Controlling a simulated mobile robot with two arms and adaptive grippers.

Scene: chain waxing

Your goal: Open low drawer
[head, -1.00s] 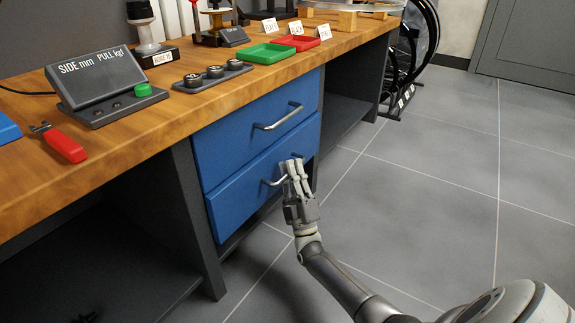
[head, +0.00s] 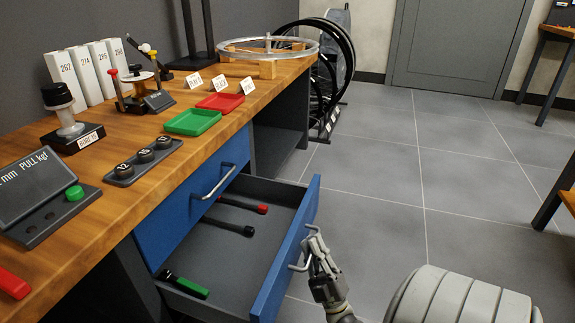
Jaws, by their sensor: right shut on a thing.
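The low drawer (head: 288,262) is pulled well out from under the bench, and its blue front stands away from the cabinet. Inside its grey tray lie a red-ended dark tool (head: 245,205), another dark tool (head: 228,226) and a green-handled tool (head: 188,287). My right gripper (head: 310,248) is shut on the low drawer's handle (head: 297,267), on the outer side of the front. The upper drawer (head: 190,215) with its metal handle is closed above. My left gripper is not in view.
Black hoops stand on the floor at the bench's far end. Grey floor (head: 400,180) is clear to the right; another table stands at the right edge.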

